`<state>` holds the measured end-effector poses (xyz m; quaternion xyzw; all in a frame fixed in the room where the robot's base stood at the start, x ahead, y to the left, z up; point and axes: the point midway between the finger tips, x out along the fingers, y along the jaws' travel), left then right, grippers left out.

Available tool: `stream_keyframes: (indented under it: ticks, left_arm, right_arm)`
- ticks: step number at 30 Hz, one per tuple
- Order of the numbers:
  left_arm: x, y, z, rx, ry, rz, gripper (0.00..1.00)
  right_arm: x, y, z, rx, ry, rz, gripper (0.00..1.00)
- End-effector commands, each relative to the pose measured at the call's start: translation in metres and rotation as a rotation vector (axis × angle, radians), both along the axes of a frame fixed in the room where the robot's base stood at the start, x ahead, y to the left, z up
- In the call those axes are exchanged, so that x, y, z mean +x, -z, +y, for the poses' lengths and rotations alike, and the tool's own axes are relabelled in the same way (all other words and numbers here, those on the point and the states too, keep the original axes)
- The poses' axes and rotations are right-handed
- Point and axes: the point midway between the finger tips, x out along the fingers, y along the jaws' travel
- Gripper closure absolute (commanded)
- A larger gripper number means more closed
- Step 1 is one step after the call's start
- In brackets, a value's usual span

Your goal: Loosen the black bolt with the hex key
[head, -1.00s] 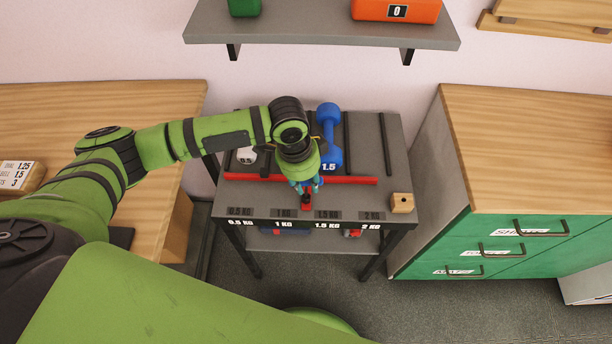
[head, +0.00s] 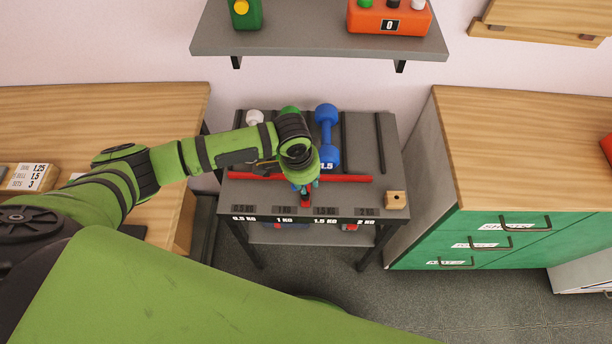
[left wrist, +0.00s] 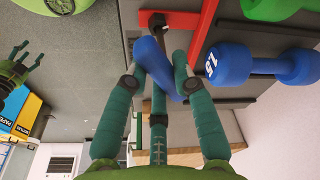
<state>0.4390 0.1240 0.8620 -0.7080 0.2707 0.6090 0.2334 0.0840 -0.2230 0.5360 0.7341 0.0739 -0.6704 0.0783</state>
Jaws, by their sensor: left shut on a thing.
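My left gripper (head: 305,187) points down over the front of the rack; it also shows in the left wrist view (left wrist: 160,65). Its teal fingers are shut on the blue handle of the hex key (left wrist: 153,62). A dark shaft runs from the handle towards a red tab (left wrist: 180,20) of the red bar (head: 345,178). A dark piece at that tab (left wrist: 157,18) looks like the black bolt, but I cannot tell bolt from key end, or whether the key is seated. My right gripper (left wrist: 32,50) shows at the left wrist view's left edge, fingers apart and empty.
A blue 1.5 dumbbell (head: 327,125) stands right of my left gripper, with green (head: 289,110) and white (head: 255,117) weights behind the arm. A small wooden block (head: 396,200) sits at the rack's right front corner. A shelf (head: 310,42) hangs above.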

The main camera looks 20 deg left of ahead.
Motion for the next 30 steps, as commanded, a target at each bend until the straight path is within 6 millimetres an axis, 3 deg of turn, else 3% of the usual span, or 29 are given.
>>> stream_keyframes:
  ticks: [30]
  left_arm:
    - [0.001, -0.003, -0.003, -0.001, -0.576, 0.003, 1.00]
  right_arm:
    - [0.001, -0.065, 0.000, -0.001, 0.000, -0.001, 0.44]
